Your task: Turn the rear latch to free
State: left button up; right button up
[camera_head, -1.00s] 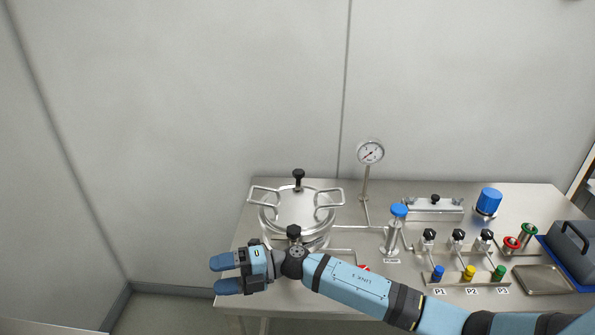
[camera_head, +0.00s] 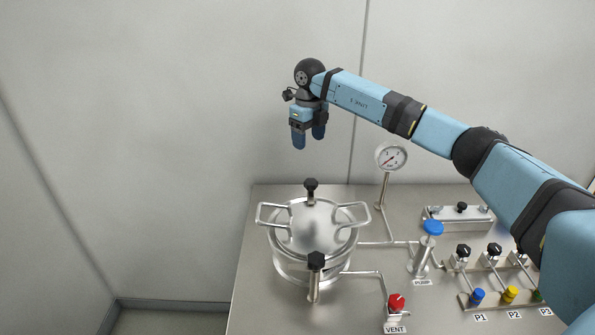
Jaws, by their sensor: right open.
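The rear latch is a black knob (camera_head: 311,187) at the back rim of the round steel vessel (camera_head: 309,236). A second black-knobbed latch (camera_head: 316,262) stands at the vessel's front. The lid between them has two wire handles, one on each side. My right gripper (camera_head: 308,142) points down, open and empty, above the rear latch and apart from it. Its fingers are blue and show against the wall. My left gripper is not in view.
A pressure gauge (camera_head: 391,157) on a thin stem stands right of the vessel. A blue-capped valve (camera_head: 432,228) and a red VENT knob (camera_head: 396,302) are nearby. Pump knobs (camera_head: 463,251) and coloured plugs (camera_head: 477,296) lie further right, partly behind my right arm.

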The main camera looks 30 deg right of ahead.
aim_at(310, 181)
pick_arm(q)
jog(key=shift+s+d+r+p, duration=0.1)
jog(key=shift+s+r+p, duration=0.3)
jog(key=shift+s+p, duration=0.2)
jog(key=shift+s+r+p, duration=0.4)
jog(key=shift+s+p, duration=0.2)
pick_arm(e)
jog(key=f, duration=0.8)
jog(key=s+f, duration=0.1)
jog(key=f, duration=0.4)
jog(key=c, duration=0.9)
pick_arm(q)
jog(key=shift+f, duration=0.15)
pick_arm(e)
jog(key=shift+c, duration=0.2)
